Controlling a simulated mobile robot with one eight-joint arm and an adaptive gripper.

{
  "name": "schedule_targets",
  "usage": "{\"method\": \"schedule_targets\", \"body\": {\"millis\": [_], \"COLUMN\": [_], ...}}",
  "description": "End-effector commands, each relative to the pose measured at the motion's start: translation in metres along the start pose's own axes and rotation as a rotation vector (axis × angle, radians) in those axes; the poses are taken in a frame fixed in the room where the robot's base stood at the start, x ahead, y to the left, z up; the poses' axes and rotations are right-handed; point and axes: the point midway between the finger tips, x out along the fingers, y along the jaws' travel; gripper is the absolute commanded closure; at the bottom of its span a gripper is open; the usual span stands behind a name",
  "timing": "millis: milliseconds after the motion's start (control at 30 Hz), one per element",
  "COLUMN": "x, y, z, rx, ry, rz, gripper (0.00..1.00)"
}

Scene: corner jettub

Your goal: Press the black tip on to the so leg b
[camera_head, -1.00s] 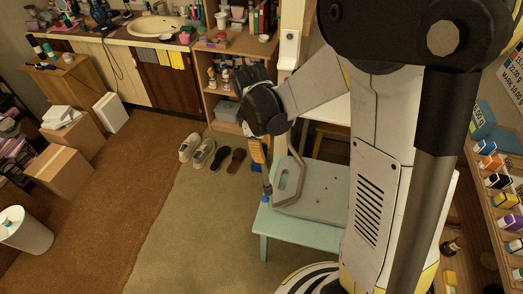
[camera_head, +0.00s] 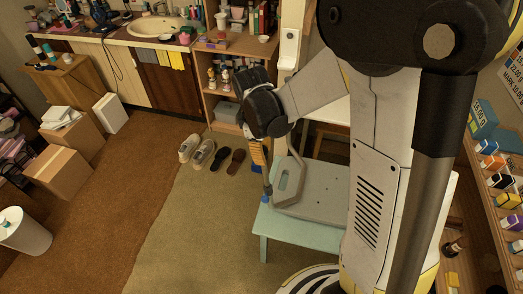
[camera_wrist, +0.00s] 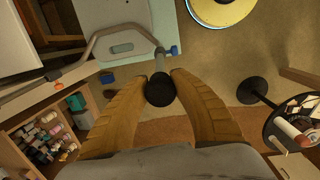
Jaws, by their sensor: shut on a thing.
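My gripper (camera_head: 258,156) is above the left edge of a grey board with a bent tube frame (camera_head: 318,190). In the wrist view its yellow-brown fingers (camera_wrist: 160,90) are shut around a round black tip (camera_wrist: 160,93). A short grey tube, the leg (camera_wrist: 159,62), runs from behind the black tip toward the board, with a blue piece (camera_wrist: 174,50) beside its far end. In the head view the leg (camera_head: 267,182) stands below the fingers, and the black tip is hidden. I cannot tell how far the tip sits over the leg end.
The board lies on a pale green bench (camera_head: 283,226). A wooden shelf (camera_head: 224,112) stands behind, with shoes (camera_head: 204,152) on the floor before it. The carpet left of the bench is clear.

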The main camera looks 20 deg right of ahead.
Motion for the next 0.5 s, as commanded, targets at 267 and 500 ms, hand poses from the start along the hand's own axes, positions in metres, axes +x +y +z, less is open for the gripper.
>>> {"method": "schedule_targets", "body": {"millis": [267,500], "x": [0.0049,0.0085], "y": [0.0,0.0], "z": [0.0,0.0], "rx": [0.0,0.0], "ry": [0.0,0.0], "rz": [0.0,0.0], "gripper": [0.88,0.88]}}
